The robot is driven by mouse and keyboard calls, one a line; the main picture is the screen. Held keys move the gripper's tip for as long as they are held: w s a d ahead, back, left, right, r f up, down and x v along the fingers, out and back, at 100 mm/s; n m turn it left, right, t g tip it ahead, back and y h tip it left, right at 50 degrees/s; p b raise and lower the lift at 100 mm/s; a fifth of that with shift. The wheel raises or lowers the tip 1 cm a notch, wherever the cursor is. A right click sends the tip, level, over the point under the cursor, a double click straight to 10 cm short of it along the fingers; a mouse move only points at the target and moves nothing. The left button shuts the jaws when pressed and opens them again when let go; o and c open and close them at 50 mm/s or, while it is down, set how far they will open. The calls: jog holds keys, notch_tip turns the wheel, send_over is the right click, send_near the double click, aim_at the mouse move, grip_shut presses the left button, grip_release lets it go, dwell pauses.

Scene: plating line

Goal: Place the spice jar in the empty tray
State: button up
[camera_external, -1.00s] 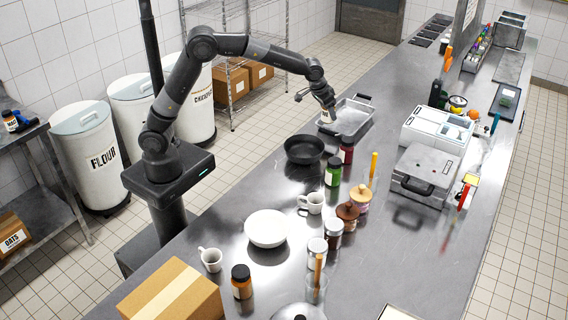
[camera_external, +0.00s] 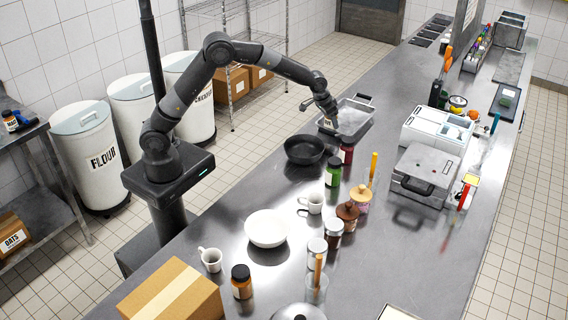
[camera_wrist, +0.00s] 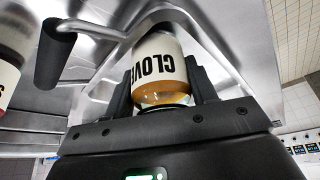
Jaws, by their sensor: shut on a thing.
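The spice jar (camera_wrist: 160,68), with a white label reading "CLOVE" and an amber end, is between my gripper's fingers (camera_wrist: 160,88) in the wrist view. My gripper (camera_external: 326,110) is shut on it, at the near left end of the metal tray (camera_external: 369,119) in the external view. The tray is shallow and grey with dark handles, and its visible floor looks bare. The tray's metal walls (camera_wrist: 225,45) surround the jar in the wrist view. The jar is mostly hidden in the external view, so I cannot tell whether it touches the tray floor.
A black pan (camera_external: 304,149) and a red jar (camera_external: 347,154) stand just in front of the tray. A green jar (camera_external: 333,172) and a white mug (camera_external: 312,202) stand nearer. A white-lidded container unit (camera_external: 437,128) is to the right, with bare counter between.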

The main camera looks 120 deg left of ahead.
jog(key=o, duration=1.1)
jog(key=shift+f, duration=0.1)
jog(key=shift+o, duration=0.2)
jog(key=v, duration=1.2)
jog(key=s+d+r+m+t+h, duration=0.15)
jog(key=d+r, duration=0.35)
jog(key=d, duration=0.9)
jog(key=d+r+m+t, duration=0.1)
jog(key=d+r+m, duration=0.25)
jog(key=d, duration=0.95)
jog(key=s+d+f+m+h, duration=0.2)
jog(key=s+d+m, duration=0.4)
jog(key=s+d, duration=1.2)
jog(key=d+f, duration=0.1)
jog(key=d, duration=0.3)
jog(key=shift+s+d+m+t, duration=0.15)
jog(key=shift+s+m+t, duration=0.1)
jog(key=shift+m+t, duration=0.1)
jog(key=shift+h, duration=0.25)
